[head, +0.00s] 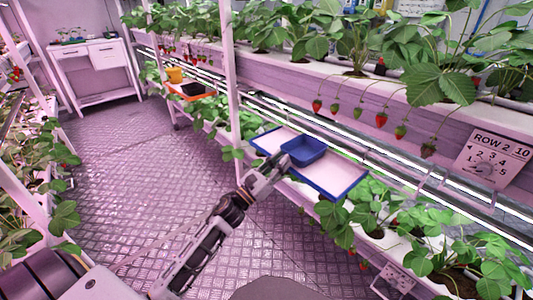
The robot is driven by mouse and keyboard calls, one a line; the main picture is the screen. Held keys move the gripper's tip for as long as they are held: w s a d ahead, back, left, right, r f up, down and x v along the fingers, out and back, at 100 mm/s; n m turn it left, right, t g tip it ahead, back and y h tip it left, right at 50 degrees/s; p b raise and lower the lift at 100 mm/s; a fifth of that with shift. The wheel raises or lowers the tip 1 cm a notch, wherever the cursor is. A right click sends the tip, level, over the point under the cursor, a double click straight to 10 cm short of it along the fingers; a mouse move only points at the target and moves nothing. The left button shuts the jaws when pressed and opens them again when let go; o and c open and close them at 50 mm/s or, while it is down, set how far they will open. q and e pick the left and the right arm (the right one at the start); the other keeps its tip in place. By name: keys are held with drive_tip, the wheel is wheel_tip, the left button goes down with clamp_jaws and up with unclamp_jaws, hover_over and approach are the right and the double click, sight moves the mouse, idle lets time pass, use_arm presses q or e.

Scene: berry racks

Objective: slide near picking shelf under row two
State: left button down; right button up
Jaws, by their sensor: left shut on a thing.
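The near picking shelf (335,178) is a white panel with a blue rim. It juts out from the row two rack, below the hanging strawberries. A blue basket (304,150) sits on its left half. My left gripper (270,174) is at the shelf's front edge, shut on it, just in front of the basket. The fingertips are small and partly hidden against the rim. The row two sign (493,158) hangs at the right on the upper gutter. My right gripper is not in view.
A white upright post (230,75) stands left of the near shelf. Plants hang below it. The aisle floor (140,165) is clear.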

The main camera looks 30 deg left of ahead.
sight(313, 186)
use_arm(q)
drive_tip(key=s+d, duration=0.1)
drive_tip(key=d, duration=0.1)
drive_tip(key=s+d, duration=0.1)
drive_tip(key=d, duration=0.2)
drive_tip(key=s+d, duration=0.1)
drive_tip(key=d, duration=0.2)
drive_tip(key=shift+s+f+b, duration=0.1)
drive_tip(key=shift+s+b, duration=0.1)
drive_tip(key=shift+b, duration=0.2)
drive_tip(key=d, duration=0.1)
drive_tip(key=s+d, duration=0.1)
drive_tip(key=d, duration=0.2)
drive_tip(key=shift+s+d+b, duration=0.1)
drive_tip(key=shift+s+b, duration=0.2)
drive_tip(key=shift+s, duration=0.05)
drive_tip(key=shift+s+d, duration=0.1)
drive_tip(key=shift+d, duration=0.15)
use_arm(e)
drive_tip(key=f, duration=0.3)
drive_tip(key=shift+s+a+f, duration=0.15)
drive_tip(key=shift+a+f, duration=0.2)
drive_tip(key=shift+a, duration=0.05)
use_arm(q)
drive_tip(key=c, duration=1.3)
unclamp_jaws()
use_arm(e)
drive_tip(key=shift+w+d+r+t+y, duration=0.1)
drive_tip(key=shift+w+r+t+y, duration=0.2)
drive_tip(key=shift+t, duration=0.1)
